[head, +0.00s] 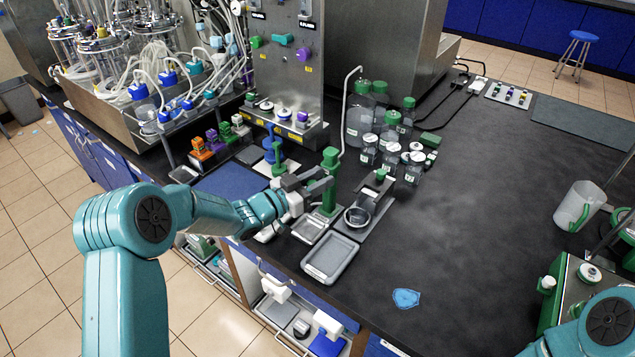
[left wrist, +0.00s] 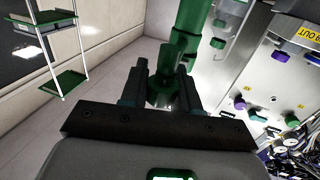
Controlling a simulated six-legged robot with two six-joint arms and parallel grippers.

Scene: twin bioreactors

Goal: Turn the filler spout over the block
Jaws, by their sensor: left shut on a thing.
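The green filler spout (head: 330,182) stands as an upright post near the front edge of the dark bench. My left gripper (head: 318,185) reaches it from the left and is shut on a green part of it. In the left wrist view the gripper (left wrist: 160,92) has its two dark fingers on either side of a green piece, and a thick green post (left wrist: 188,35) rises behind. A dark block with a round metal cup (head: 357,216) sits just right of the post's foot. I cannot tell exactly where the spout's outlet points. My right gripper is not discernible.
A grey tray (head: 330,258) lies in front of the post. Green-capped bottles (head: 360,115) and jars (head: 391,157) stand behind it. A blue patch (head: 406,298) lies toward the front. The bench middle is clear.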

